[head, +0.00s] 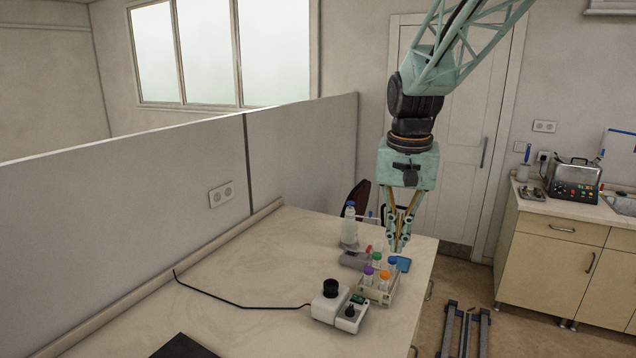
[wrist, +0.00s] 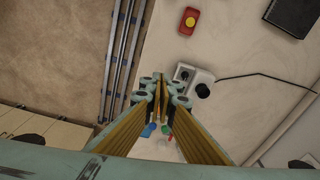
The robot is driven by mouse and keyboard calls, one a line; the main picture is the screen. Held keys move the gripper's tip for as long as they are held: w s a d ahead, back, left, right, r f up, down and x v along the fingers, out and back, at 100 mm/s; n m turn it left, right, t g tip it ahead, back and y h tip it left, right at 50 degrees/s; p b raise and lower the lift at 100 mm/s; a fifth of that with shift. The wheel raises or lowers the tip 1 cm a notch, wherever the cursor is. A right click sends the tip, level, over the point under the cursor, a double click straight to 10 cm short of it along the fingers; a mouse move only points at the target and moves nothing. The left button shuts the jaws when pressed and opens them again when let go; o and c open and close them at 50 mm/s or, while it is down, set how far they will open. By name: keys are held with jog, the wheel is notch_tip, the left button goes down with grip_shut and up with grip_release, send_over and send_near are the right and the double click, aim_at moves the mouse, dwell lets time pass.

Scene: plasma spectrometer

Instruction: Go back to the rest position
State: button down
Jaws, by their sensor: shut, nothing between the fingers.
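My gripper (head: 398,247) hangs pointing down over the far right end of the table (head: 240,262) in the head view. Its fingertips are together and hold nothing. In the head view they appear just behind a small rack (head: 375,293) with several coloured-cap tubes. I cannot tell the exact height above the table. In the wrist view the closed gripper (wrist: 160,82) covers most of the rack area, and only a few coloured caps show between the fingers.
A vortex-like device (head: 338,308) with a black cable stands left of the rack. A clear bottle (head: 349,228) stands at the back. A blue item (head: 400,263) lies beside the rack. A dark flat object (head: 184,347) lies at the front. A partition (head: 190,165) borders the table. Floor rails (head: 463,328) run at right.

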jog(key=s+d+r+n+t+b, duration=0.1)
jog(key=s+r, duration=0.2)
jog(key=s, duration=0.7)
jog(key=s+d+r+n+b, duration=0.1)
jog(key=s+r+b, duration=0.15)
jog(key=s, duration=0.85)
jog(key=s+f+t+b, duration=0.1)
jog(key=s+f, duration=0.1)
jog(key=s, duration=0.8)
jog(key=s+f+n+b, duration=0.1)
jog(key=s+f, duration=0.1)
jog(key=s, duration=0.7)
jog(key=shift+s+d+n+t, duration=0.25)
jog(key=shift+s+n+t, duration=0.05)
jog(key=shift+s+t, duration=0.1)
jog(key=shift+f, duration=0.1)
